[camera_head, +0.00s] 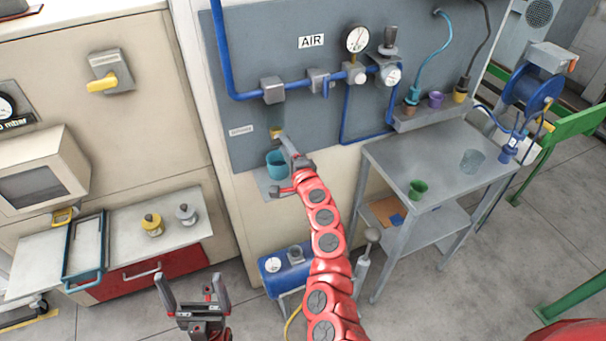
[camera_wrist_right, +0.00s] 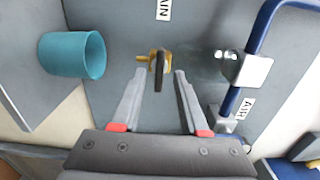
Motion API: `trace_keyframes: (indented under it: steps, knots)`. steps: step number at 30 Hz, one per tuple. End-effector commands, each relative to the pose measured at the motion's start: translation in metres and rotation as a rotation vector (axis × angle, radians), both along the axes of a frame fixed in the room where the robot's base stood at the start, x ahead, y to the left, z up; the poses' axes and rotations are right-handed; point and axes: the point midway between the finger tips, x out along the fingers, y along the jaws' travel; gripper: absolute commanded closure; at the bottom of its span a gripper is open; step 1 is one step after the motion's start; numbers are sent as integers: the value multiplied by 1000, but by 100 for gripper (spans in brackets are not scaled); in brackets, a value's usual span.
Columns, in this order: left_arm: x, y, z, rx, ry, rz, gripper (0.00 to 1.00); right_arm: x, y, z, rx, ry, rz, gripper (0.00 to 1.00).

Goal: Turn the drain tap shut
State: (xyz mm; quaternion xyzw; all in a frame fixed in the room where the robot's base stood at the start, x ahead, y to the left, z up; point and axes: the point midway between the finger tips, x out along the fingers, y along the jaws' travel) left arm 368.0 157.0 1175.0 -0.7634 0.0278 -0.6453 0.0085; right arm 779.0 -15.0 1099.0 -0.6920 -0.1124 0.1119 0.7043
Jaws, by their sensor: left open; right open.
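The drain tap is brass with a dark flat handle; in the right wrist view the tap (camera_wrist_right: 158,66) shows just beyond and between the fingertips. In the head view its brass part (camera_head: 276,133) shows partly, below the filter on the panel. My right gripper (camera_head: 284,150) is at the panel in front of the tap, its arm hiding part of that area. In the wrist view the right gripper (camera_wrist_right: 160,76) is open, fingers either side of the handle's line; I cannot tell whether they touch it. My left gripper (camera_head: 191,284) is open and empty, low at the left.
A teal cup (camera_head: 276,163) stands below the tap, close to my right gripper; it also shows in the wrist view (camera_wrist_right: 72,54). Blue air pipes (camera_head: 230,70) run along the panel. A grey metal table (camera_head: 440,165) stands right, a shelf (camera_head: 180,235) with weights left.

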Motion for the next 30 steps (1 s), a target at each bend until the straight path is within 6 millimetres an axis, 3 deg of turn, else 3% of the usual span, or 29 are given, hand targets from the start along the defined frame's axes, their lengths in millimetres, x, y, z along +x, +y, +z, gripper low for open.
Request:
trace_keyframes:
  steps: [30]
  knots:
    - [0,0,-32,0,0,0,0,-139,-46,-3,-2,5,-3,56]
